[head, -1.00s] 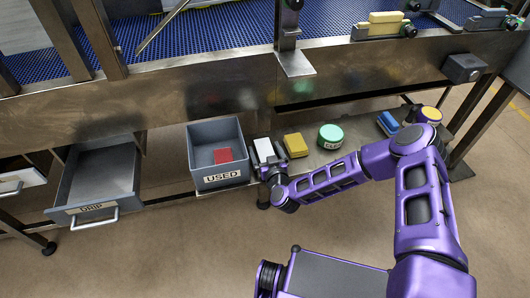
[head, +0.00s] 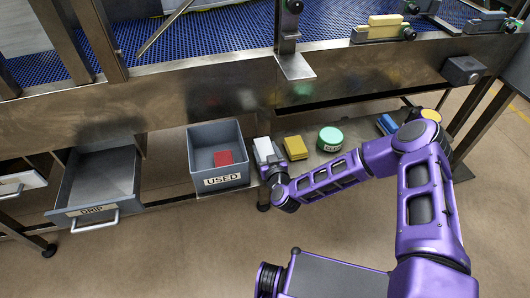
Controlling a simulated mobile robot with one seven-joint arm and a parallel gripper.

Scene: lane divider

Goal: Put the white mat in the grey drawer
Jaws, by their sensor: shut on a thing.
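The white mat (head: 262,148) is on the lower shelf, between the grey bin and a yellow block. My gripper (head: 268,163) is at its near end and shut on it; the fingers are small and partly hidden by the wrist. I cannot tell whether the mat is lifted off the shelf. The grey drawer (head: 73,187), labelled DRIP, is pulled open at the left. The visible part of its inside is empty.
A grey bin (head: 221,181) labelled USED, with a red block (head: 223,158) inside, stands between mat and drawer. A yellow block (head: 295,147) and a green round tub (head: 330,138) are right of the mat. A metal beam (head: 200,92) runs above the shelf. The front floor is clear.

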